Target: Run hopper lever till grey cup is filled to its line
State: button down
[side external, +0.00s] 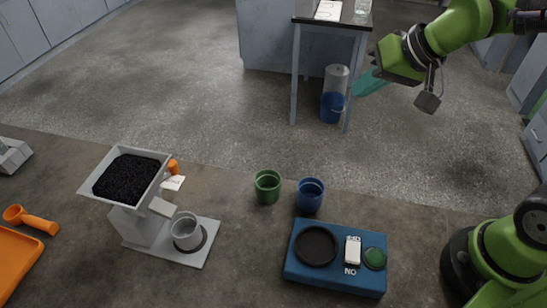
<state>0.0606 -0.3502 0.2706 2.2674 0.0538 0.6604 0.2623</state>
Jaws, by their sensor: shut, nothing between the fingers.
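The hopper (146,232) stands at the left of the bench, its top bin full of black granules (127,178). An orange lever knob (173,167) with a white tag (172,183) shows at its right side. The grey cup (186,232) stands upright on the hopper's base plate, at the lower end of the chute. Its fill line and any contents cannot be made out. My gripper (357,90) is shut and empty at the upper right, raised and far from the hopper and cup.
A green cup (267,187) and a blue cup (311,195) stand mid-bench. A blue device (335,277) with a black round pad, white switch and green button lies in front. An orange scoop (32,219) and orange tray (14,262) lie at left. Bench between hopper and device is clear.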

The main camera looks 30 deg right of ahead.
jog(key=shift+w+a, duration=0.35)
jog(key=shift+w, duration=0.15)
jog(key=shift+w, duration=0.1)
jog(key=shift+w+a, duration=0.55)
jog(key=shift+w, duration=0.3)
jog(key=shift+w+a, duration=0.1)
jog(key=shift+w, duration=0.05)
jog(key=shift+w+a, duration=0.5)
jog(key=shift+w, duration=0.35)
jog(key=shift+w+a, duration=0.1)
jog(key=shift+w+a, duration=0.5)
jog(key=shift+w, duration=0.35)
dwell(4.6)
